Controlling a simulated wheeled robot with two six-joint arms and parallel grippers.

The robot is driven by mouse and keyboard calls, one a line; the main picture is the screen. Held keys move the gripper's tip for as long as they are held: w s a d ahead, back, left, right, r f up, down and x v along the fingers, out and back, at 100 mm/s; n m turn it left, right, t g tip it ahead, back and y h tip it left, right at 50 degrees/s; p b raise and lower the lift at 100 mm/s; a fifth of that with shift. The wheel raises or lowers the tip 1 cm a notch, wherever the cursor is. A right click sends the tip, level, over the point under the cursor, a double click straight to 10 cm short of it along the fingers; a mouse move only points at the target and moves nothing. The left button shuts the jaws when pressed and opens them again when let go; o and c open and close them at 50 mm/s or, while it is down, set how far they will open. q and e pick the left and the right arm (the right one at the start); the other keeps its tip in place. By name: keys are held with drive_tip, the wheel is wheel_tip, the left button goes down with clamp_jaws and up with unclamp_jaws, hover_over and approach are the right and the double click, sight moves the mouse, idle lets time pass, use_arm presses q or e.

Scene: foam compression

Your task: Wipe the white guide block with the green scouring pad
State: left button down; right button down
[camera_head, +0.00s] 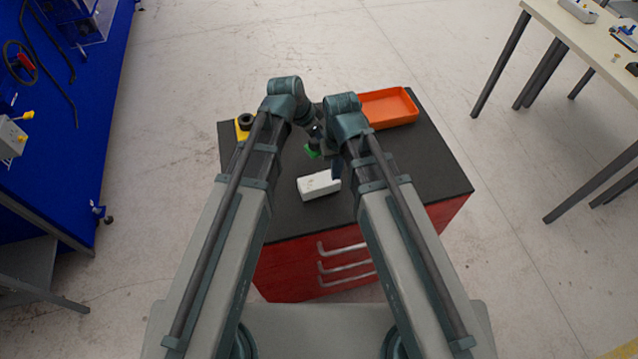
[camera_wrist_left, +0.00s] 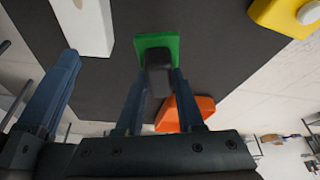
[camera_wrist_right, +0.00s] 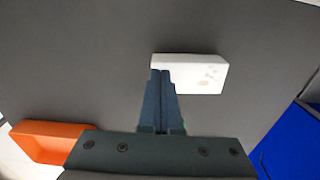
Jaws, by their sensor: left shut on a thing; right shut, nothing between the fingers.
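The white guide block (camera_head: 319,185) lies on the dark top of the red cabinet. In the right wrist view the block (camera_wrist_right: 195,75) has faint brownish marks toward its right end. The green scouring pad (camera_head: 312,152) has a black handle and also shows in the left wrist view (camera_wrist_left: 156,43). My left gripper (camera_wrist_left: 158,75) is shut on the black handle, with the pad beyond the fingertips, apart from the block. My right gripper (camera_wrist_right: 160,72) is shut and empty, its tips at the block's left end in that view; I cannot tell whether they touch. In the head view the right gripper (camera_head: 336,172) partly hides the block.
An orange tray (camera_head: 390,108) stands at the back right of the cabinet top. A yellow piece (camera_head: 240,133) with a black ring sits at the back left. The cabinet top right of my right arm is clear. A blue bench (camera_head: 60,120) and a pale table (camera_head: 580,35) stand apart.

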use_arm(q)
drive_tip(key=shift+f+b, duration=0.6)
drive_tip(key=shift+f, duration=0.05)
use_arm(e)
drive_tip(key=shift+f, duration=0.6)
use_arm(q)
drive_tip(key=shift+r, duration=0.1)
